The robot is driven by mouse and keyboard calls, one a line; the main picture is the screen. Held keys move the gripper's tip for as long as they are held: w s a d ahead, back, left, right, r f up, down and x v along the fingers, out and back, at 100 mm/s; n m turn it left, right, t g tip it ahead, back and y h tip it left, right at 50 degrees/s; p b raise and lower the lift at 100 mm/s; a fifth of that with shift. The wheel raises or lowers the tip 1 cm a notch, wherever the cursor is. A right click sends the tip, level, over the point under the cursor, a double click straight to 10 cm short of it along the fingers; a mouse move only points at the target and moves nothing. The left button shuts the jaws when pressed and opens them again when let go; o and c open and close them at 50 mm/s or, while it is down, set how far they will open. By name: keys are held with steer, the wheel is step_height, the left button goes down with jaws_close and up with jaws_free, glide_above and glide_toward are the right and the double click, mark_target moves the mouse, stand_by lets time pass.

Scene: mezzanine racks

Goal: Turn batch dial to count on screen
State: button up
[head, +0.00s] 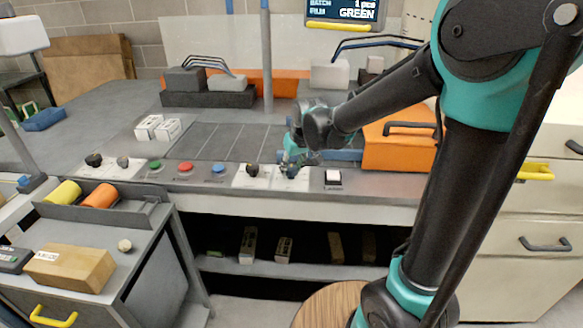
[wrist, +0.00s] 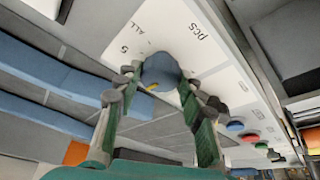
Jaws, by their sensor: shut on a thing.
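The batch dial (wrist: 160,70) is a dark blue-grey knob with a yellow mark, on a white plate lettered "5", "ALL" and "pcs". The mark points down and left in the wrist view; other numbers are hidden. My gripper (wrist: 166,92) is shut on the dial, a finger on each side of it.
Another dark knob (head: 252,170) sits just left of my gripper, then blue (head: 218,169), red (head: 185,167) and green (head: 155,165) buttons. A white button (head: 333,177) is to the right. A metal post (head: 266,60) rises behind.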

steer(key=n, duration=0.2)
steer(key=n+g+y, duration=0.1)
steer(key=n, duration=0.2)
steer(key=shift+w+d+n+g+y, duration=0.15)
steer(key=shift+n+g+y, duration=0.15)
steer(key=n, duration=0.2)
steer(key=n+g, duration=0.1)
steer(key=n, duration=0.1)
steer(key=shift+w+n+g+y, duration=0.1)
steer(key=shift+n+g+y, duration=0.2)
steer(key=shift+y, duration=0.1)
steer(key=n+g, duration=0.2)
steer(key=n, duration=0.3)
steer(key=shift+w, duration=0.15)
steer(key=shift+n+g+h, duration=0.35)
steer(key=shift+n+g, duration=0.1)
steer(key=shift+n, duration=0.9)
steer(key=shift+n+g+h, duration=0.35)
steer(key=shift+n+g, duration=0.1)
steer(key=shift+n, duration=0.9)
steer(key=o, duration=1.1)
steer(key=shift+w, duration=0.1)
steer(key=v, duration=1.2)
